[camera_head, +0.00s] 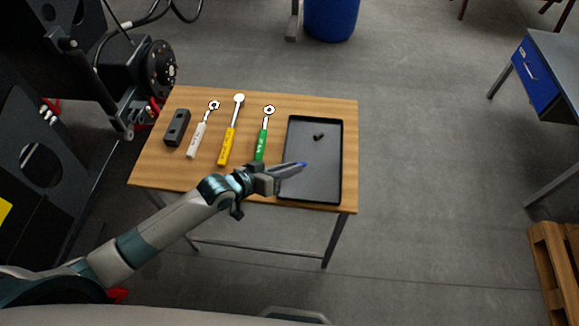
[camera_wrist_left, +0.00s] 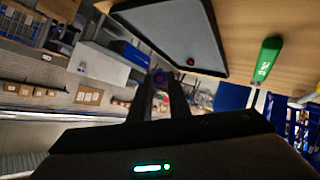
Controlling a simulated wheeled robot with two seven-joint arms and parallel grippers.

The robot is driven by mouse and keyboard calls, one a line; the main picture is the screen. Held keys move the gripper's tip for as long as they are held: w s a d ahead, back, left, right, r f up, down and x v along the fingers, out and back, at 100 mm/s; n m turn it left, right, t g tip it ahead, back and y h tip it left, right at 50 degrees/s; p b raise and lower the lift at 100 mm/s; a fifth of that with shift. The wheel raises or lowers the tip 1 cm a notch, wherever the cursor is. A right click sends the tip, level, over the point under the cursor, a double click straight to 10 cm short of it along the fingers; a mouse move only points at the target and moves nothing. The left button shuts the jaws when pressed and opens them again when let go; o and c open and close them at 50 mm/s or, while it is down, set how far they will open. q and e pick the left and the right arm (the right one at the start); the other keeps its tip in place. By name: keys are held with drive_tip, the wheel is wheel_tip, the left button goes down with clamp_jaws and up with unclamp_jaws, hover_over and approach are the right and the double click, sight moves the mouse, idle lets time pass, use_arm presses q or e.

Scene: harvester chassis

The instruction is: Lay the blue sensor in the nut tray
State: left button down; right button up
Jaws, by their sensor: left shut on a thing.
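The nut tray (camera_head: 340,165) is a dark shallow tray at the right end of the wooden table. It also shows in the wrist view (camera_wrist_left: 215,45). My left gripper (camera_head: 298,167) reaches over the tray's near left part from the left. It is shut on the blue sensor (camera_head: 303,164), of which only a small blue bit shows at the fingertips. In the left wrist view the sensor (camera_wrist_left: 160,77) sits between the fingers, mostly hidden. It appears above the tray floor; the exact gap cannot be told. My right gripper is not in view.
A small dark piece (camera_head: 319,136) lies in the tray. Left of the tray, a green-handled tool (camera_head: 262,142), a yellow-handled tool (camera_head: 227,147), a white-handled tool (camera_head: 196,140) and a dark block (camera_head: 177,128) lie on the table (camera_head: 150,160). The black chassis (camera_head: 50,130) stands at the left.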

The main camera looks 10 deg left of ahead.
use_arm(q)
drive_tip(key=b, duration=0.4)
hover_over(289, 191)
drive_tip(key=shift+w+f, duration=0.1)
drive_tip(key=shift+f, duration=2.8)
drive_tip(key=shift+f+b, duration=0.8)
drive_tip(key=shift+f, duration=0.55)
drive_tip(key=c, duration=1.6)
unclamp_jaws()
drive_tip(key=shift+f, duration=0.1)
